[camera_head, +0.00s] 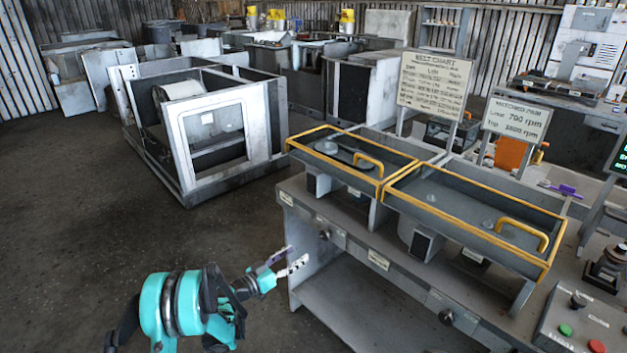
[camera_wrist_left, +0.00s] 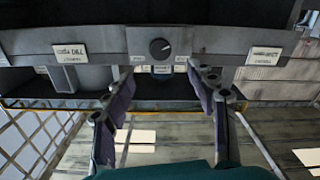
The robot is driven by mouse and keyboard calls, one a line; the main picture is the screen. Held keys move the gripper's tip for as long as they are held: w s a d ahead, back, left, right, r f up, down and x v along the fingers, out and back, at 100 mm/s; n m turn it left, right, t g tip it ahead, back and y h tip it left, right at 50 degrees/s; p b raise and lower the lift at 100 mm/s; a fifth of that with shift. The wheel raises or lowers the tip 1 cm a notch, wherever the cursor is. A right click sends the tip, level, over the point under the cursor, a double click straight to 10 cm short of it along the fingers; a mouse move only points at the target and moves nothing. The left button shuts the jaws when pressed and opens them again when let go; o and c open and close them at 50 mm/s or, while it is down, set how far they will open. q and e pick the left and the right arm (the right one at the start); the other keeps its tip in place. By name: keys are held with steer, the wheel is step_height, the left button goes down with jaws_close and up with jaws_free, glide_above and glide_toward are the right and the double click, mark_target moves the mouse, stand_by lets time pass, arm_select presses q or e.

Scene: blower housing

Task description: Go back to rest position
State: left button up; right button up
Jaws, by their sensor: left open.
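My left gripper (camera_head: 287,262) is in the head view at the lower left, in front of the left end of the grey workbench (camera_head: 330,290). Its two fingers are apart with nothing between them. In the left wrist view the fingers (camera_wrist_left: 168,82) are spread, one on each side, with the front panel of the bench and a dark knob (camera_wrist_left: 160,47) beyond them. I cannot tell whether a finger touches the bench. My right gripper is in neither view.
Two yellow-rimmed trays (camera_head: 352,172) (camera_head: 485,240) sit on the bench. A belt chart sign (camera_head: 435,80) and a speed sign (camera_head: 516,117) stand behind them. A control box with buttons (camera_head: 590,325) is at the lower right. A blower housing frame (camera_head: 205,130) stands on the floor. The floor (camera_head: 80,220) at left is clear.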

arm_select(q)
steer(key=s+d+r+n+g+y, duration=0.25)
steer(key=s+r+g+y, duration=0.25)
steer(key=s+r, duration=0.75)
steer(key=s+a+f+n+y, duration=0.1)
steer(key=s+a+y, duration=0.1)
steer(key=s, duration=0.6)
steer(key=s+a+f+n+y, duration=0.1)
steer(key=s+a+y, duration=0.1)
steer(key=s, duration=0.6)
steer(key=s+a+f+n+g+y, duration=0.1)
steer(key=s+a+y, duration=0.2)
steer(key=s, duration=0.6)
steer(key=shift+a, duration=0.85)
steer(key=shift+s+n, duration=0.1)
steer(key=shift+n, duration=0.15)
steer(key=shift+c, duration=0.2)
